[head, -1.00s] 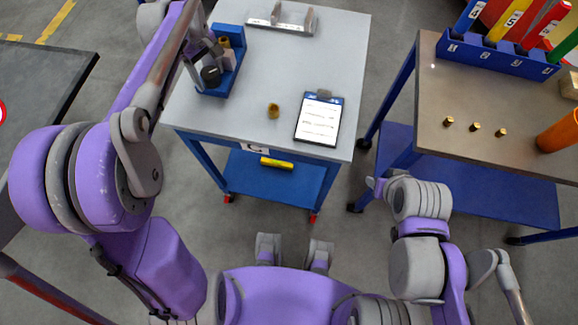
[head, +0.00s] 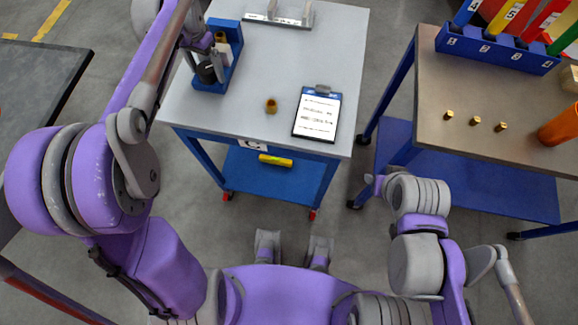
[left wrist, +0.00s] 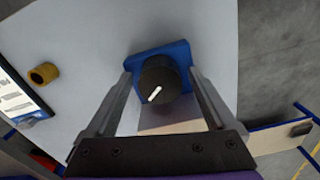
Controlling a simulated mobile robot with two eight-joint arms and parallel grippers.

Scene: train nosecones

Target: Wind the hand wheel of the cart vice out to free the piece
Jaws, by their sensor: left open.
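The blue cart vice (head: 231,65) stands at the left side of the grey cart top. Its black hand wheel (head: 206,72) faces the cart's front edge; in the left wrist view the wheel (left wrist: 160,80) shows a white mark. A brass-coloured piece (head: 221,37) shows at the vice's far end, partly hidden; I cannot tell how tightly it is clamped. My left gripper (head: 203,66) is open at the wheel, with one finger on each side in the left wrist view (left wrist: 165,92). I cannot tell whether the fingers touch the wheel.
A loose brass-coloured ring (head: 271,106) and a clipboard (head: 318,113) lie on the cart top (head: 265,65). A grey bracket (head: 280,18) stands at the back. The right table (head: 480,90) holds several small brass pieces and a blue rack (head: 497,50).

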